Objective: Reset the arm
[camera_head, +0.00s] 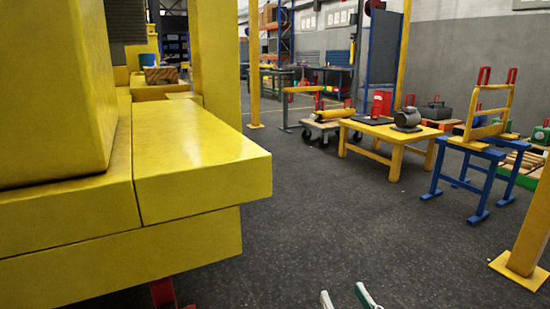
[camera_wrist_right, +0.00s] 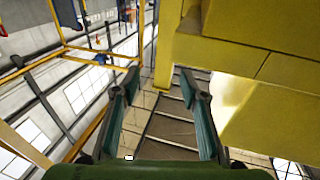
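My right gripper (camera_head: 347,299) shows only as two pale fingertips at the bottom edge of the head view. In the right wrist view its two dark green fingers (camera_wrist_right: 159,88) stand wide apart with nothing between them. The right gripper is open and empty. A large yellow structure (camera_wrist_right: 250,40) lies beyond the right finger in that view, and I see no contact with it. My left gripper and arm are not in view.
Yellow blocks (camera_head: 190,165) fill the left of the head view. A yellow table (camera_head: 387,129) holds a grey motor-like part (camera_head: 407,118). Blue trestles (camera_head: 478,150) stand to its right, and a yellow post (camera_head: 527,235) stands at the right edge. The dark floor (camera_head: 340,220) between is clear.

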